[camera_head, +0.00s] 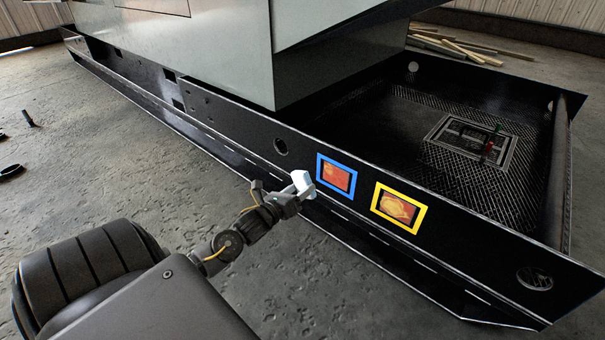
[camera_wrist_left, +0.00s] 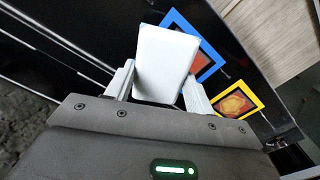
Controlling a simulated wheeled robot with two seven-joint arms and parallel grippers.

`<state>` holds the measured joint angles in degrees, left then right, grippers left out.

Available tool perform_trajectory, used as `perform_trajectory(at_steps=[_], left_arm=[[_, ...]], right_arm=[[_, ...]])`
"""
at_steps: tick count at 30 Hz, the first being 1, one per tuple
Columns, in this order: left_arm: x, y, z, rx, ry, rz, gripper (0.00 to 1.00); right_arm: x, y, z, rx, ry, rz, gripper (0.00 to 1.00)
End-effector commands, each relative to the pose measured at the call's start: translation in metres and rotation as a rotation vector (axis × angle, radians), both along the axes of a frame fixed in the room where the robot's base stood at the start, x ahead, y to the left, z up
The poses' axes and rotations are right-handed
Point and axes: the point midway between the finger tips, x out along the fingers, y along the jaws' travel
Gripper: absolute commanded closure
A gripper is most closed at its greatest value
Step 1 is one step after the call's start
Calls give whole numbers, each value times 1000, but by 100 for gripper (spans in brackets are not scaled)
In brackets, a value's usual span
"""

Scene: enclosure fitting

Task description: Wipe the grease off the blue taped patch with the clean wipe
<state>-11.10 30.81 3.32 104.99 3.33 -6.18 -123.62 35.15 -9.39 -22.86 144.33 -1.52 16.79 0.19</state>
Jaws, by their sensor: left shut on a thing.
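My left gripper (camera_head: 290,195) is shut on a white wipe (camera_head: 303,183). In the left wrist view the wipe (camera_wrist_left: 166,62) stands between the two fingers (camera_wrist_left: 160,85). The blue taped patch (camera_head: 336,177) is on the black side rail, just right of the wipe in the head view. Inside its blue frame is an orange-red smeared surface. In the left wrist view the wipe covers part of the blue patch (camera_wrist_left: 206,62); I cannot tell whether they touch. My right gripper is not in view.
A yellow taped patch (camera_head: 399,208) with an orange-red surface is right of the blue one on the same black rail (camera_head: 463,245). A grey enclosure (camera_head: 210,45) stands above the frame. Wooden planks (camera_head: 455,45) lie behind. The concrete floor (camera_head: 130,180) at left is mostly clear.

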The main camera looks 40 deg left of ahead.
Motion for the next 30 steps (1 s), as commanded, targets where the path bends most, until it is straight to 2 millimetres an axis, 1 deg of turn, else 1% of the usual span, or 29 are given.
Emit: perform_trajectory(at_steps=[1, 6, 12, 15, 21, 30], left_arm=[[8, 0, 5, 1, -4, 0, 65], [29, 1, 10, 1, -4, 0, 65], [48, 2, 15, 1, -3, -1, 65], [54, 1, 16, 1, -2, -1, 65], [60, 2, 18, 1, -1, -2, 65], [61, 2, 18, 1, -1, -2, 65]], right_arm=[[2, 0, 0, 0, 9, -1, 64], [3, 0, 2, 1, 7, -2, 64], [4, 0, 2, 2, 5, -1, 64], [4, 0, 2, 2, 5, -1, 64], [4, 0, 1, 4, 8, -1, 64], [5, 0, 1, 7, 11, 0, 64]])
